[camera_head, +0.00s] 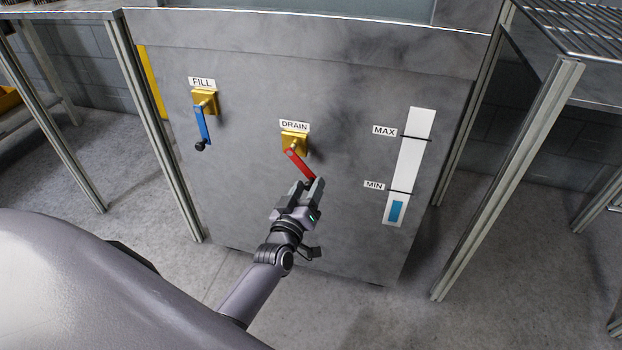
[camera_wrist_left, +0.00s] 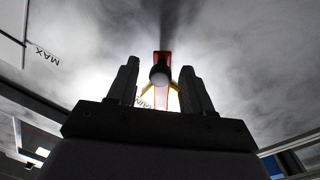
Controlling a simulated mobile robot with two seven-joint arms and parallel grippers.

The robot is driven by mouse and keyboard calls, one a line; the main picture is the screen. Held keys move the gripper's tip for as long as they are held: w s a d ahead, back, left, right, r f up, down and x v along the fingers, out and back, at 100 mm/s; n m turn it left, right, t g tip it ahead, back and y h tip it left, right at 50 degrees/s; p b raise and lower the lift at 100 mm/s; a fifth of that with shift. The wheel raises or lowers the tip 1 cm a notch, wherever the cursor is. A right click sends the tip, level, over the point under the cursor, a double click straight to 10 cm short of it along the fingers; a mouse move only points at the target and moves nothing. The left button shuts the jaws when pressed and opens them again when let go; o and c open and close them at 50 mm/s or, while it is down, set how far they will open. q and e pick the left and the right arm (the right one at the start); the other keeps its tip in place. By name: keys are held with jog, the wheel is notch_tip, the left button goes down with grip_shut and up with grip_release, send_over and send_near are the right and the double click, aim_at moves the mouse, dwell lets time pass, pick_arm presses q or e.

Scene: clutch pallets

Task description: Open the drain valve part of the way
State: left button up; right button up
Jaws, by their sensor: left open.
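The drain valve (camera_head: 294,141) is a brass body with a red lever (camera_head: 299,164) on the grey tank front, under a DRAIN label (camera_head: 294,126). The lever slants down and to the right. My left gripper (camera_head: 312,184) is at the lever's lower end, which it partly hides. In the left wrist view, the gripper (camera_wrist_left: 160,82) is open, with one finger on each side of the red lever (camera_wrist_left: 164,98) and its dark round knob (camera_wrist_left: 159,74). Gaps show between the fingers and the knob. My right gripper is not in view.
A fill valve (camera_head: 204,101) with a blue lever (camera_head: 202,124) hangs to the left. A level gauge (camera_head: 413,150) on the right shows blue below the MIN mark. Metal frame posts (camera_head: 509,178) stand on both sides of the tank (camera_head: 240,190).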

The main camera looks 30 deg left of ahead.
pick_arm(q)
jog(key=s, duration=0.3)
jog(key=shift+s+d+p, duration=0.15)
jog(key=shift+d+p, duration=0.25)
jog(key=shift+s, duration=0.35)
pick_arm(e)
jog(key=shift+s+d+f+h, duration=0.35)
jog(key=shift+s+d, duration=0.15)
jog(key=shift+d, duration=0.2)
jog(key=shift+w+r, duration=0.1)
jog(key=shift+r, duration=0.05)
